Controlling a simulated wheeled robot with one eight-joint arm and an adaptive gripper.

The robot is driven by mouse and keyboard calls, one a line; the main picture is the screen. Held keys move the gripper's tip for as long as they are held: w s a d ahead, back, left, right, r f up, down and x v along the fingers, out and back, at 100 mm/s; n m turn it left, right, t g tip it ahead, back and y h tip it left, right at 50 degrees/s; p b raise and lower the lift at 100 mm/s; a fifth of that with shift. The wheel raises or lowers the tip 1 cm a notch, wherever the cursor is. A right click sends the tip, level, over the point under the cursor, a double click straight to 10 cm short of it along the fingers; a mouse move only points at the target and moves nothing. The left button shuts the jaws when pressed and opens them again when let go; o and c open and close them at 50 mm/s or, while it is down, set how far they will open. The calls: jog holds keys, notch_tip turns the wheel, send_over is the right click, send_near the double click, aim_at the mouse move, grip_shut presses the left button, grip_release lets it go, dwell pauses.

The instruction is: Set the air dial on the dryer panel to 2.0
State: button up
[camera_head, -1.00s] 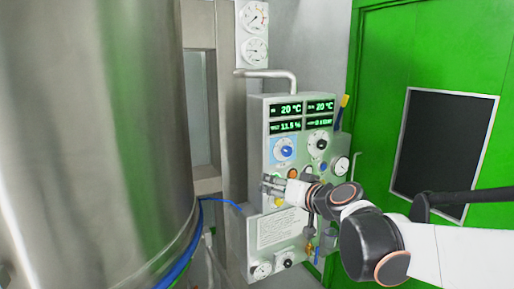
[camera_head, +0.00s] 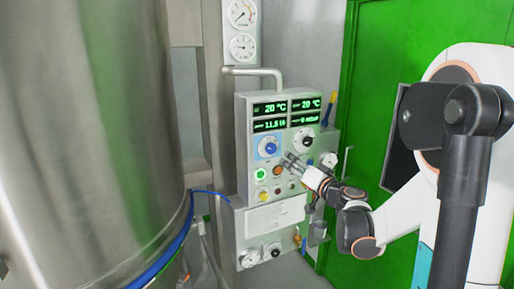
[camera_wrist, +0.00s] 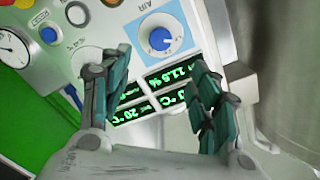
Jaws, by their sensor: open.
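The dryer panel (camera_head: 243,170) is a light grey box with green displays at its top. The air dial (camera_head: 269,147) is a round blue knob on a white scale plate, below the left displays. In the wrist view the air dial (camera_wrist: 160,38) shows turned around, with "AIR" beside it; its exact setting is too small to read. My gripper (camera_head: 289,160) is open and empty, just to the lower right of the dial. In the wrist view my gripper (camera_wrist: 160,70) has its two fingers spread, with the dial beyond and between the tips, apart from them.
A black-and-white dial (camera_head: 304,139) sits right of the air dial. A lit green button (camera_head: 260,174) and an orange button (camera_head: 277,170) are below. A large steel vessel (camera_head: 90,130) fills the left. A green door (camera_head: 365,60) stands at right.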

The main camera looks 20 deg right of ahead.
aim_at(273, 149)
jog(key=w, duration=0.4)
jog(key=w+b, duration=0.1)
jog(key=w, duration=0.8)
jog(key=shift+w+a, duration=0.25)
jog(key=shift+w, duration=0.1)
jog(key=c, duration=1.1)
